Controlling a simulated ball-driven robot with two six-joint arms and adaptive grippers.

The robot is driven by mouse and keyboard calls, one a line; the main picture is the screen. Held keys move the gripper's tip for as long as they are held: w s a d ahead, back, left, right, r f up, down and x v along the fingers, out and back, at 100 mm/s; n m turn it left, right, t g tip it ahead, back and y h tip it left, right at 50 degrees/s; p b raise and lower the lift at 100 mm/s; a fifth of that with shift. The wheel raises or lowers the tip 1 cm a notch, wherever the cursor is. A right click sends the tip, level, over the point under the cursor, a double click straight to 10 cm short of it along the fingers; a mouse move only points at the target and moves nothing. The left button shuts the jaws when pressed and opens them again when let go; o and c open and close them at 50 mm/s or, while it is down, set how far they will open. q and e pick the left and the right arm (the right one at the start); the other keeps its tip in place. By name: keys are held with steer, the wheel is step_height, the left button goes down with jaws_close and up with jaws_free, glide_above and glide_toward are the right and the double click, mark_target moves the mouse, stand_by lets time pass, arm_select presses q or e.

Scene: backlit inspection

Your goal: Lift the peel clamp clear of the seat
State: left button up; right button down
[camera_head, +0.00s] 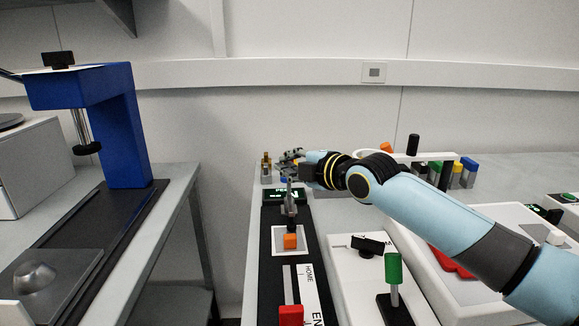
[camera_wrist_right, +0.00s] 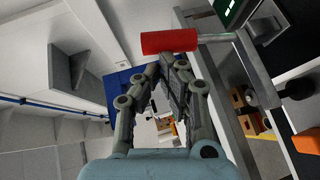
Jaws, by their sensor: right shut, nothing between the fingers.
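My right gripper (camera_head: 290,158) is at the far end of the narrow black rig (camera_head: 270,260), above its back end and close to the small green display (camera_head: 285,196). In the right wrist view its fingers (camera_wrist_right: 165,70) come together, shut and empty. A grey upright part with a dark lower end (camera_head: 290,208) stands over an orange block (camera_head: 290,241) on a white plate; I cannot tell for certain that this is the peel clamp. A small brass-coloured piece (camera_head: 266,165) stands just left of the gripper. The seat cannot be made out. My left gripper is not in view.
A red block (camera_head: 291,315) sits at the rig's front. A green-topped post (camera_head: 393,268) and a black knob (camera_head: 367,245) stand to the right. A blue press (camera_head: 122,120) stands on the left bench, across a gap. In the wrist view, a red cylinder (camera_wrist_right: 170,41) appears near the fingertips.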

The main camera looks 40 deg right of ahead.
steer(key=shift+w+d+r+m+g, duration=0.15)
steer(key=shift+w+d+g, duration=0.1)
steer(key=shift+w+g, duration=0.15)
steer(key=shift+w+d+r+m+g, duration=0.1)
steer(key=shift+w+d+m+g, duration=0.05)
steer(key=shift+w+d+g, duration=0.15)
steer(key=shift+w+d+m+g+y+p, duration=0.2)
steer(key=shift+w+d+m+g+p, duration=0.15)
steer(key=shift+w+g, duration=0.2)
steer(key=shift+w+d+m+g+y+p, duration=0.2)
steer(key=shift+w+d+m+g+p, duration=0.15)
steer(key=shift+g, duration=0.2)
steer(key=shift+w+d+f+g+y, duration=0.2)
steer(key=shift+w+g+y, duration=0.1)
steer(key=shift+w+g, duration=0.35)
steer(key=shift+w+d+f+m+g+y+b, duration=0.2)
steer(key=shift+w+d+f+g, duration=0.1)
steer(key=shift+w, duration=0.15)
steer(key=shift+w+d+f+m+g+y+b, duration=0.1)
steer(key=shift+w+d+f+m+g+b, duration=0.1)
steer(key=shift+w+f+g, duration=0.15)
steer(key=shift+w, duration=0.1)
